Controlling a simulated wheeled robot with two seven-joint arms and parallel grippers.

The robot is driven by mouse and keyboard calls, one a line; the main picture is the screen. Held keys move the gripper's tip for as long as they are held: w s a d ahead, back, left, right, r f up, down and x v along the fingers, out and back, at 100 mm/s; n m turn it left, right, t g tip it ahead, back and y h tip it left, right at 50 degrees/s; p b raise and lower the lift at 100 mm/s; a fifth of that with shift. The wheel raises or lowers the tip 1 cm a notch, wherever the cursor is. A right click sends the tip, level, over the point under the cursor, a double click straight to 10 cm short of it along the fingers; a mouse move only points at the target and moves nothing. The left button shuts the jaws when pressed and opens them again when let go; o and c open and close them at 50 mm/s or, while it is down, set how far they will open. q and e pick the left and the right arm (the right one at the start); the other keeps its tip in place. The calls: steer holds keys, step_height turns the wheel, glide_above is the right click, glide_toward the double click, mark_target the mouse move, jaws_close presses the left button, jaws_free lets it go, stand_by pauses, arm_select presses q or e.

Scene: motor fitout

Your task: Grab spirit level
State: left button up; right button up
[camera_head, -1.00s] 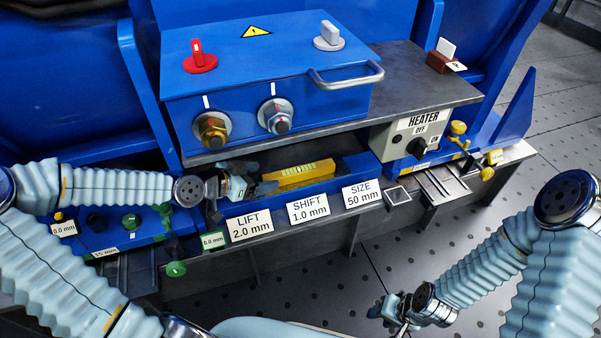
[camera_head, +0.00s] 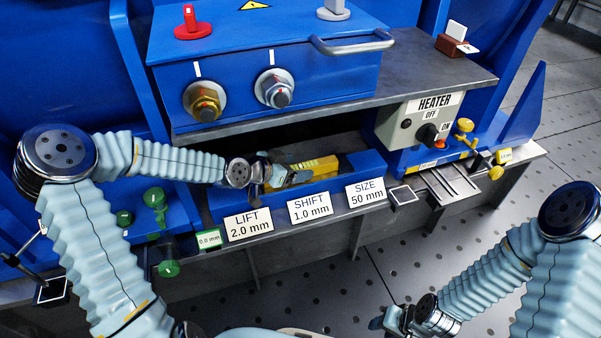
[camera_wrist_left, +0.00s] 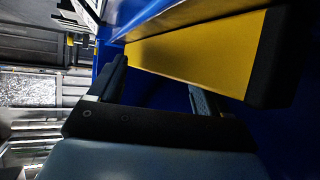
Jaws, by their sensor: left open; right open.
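The spirit level (camera_head: 318,167), a yellow bar, lies in the long blue tray (camera_head: 362,163) below the blue box. My left gripper (camera_head: 287,179) is open at the level's near left part and hides some of it. In the left wrist view the level (camera_wrist_left: 195,48) is yellow with a black end cap. The open fingers of my left gripper (camera_wrist_left: 160,82) are at its near edge; I cannot tell whether it lies between them. My right gripper (camera_head: 388,320) is low at the bottom, away from the level; its fingers are small and unclear.
The blue box (camera_head: 270,60) with two knobs stands on a grey shelf (camera_head: 350,100) above the tray. Label plates reading lift, shift and size (camera_head: 365,192) line the tray's front. The heater panel (camera_head: 425,122) is to the right. Open floor (camera_head: 400,250) lies in front.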

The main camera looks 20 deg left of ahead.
arm_select(q)
steer(key=shift+c, duration=0.3)
jaws_close()
